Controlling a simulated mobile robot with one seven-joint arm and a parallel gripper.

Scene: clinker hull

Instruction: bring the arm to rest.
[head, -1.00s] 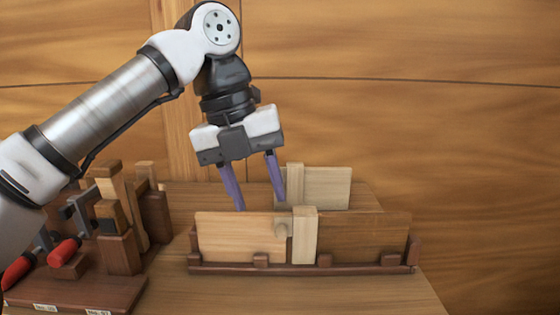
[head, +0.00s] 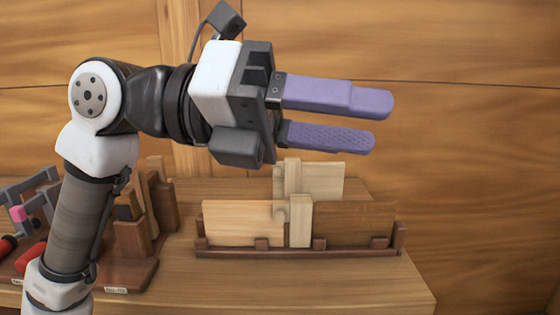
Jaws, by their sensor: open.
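My gripper (head: 380,120) is raised in the upper middle of the head view, in front of the wall. Its two purple fingers point to the right and stand apart with nothing between them. My arm (head: 80,220) rises at the left and bends over at the top. The gripper is above the bench and the wooden boards, touching nothing that I can see.
A wooden bench (head: 300,285) holds a dark rack (head: 225,250) with a pale plank (head: 235,222) and a browner plank (head: 350,222) upright, a light block (head: 300,225) across their join. Another pale board (head: 325,180) stands behind. Red-handled clamps (head: 30,257) sit at left, partly hidden by my arm.

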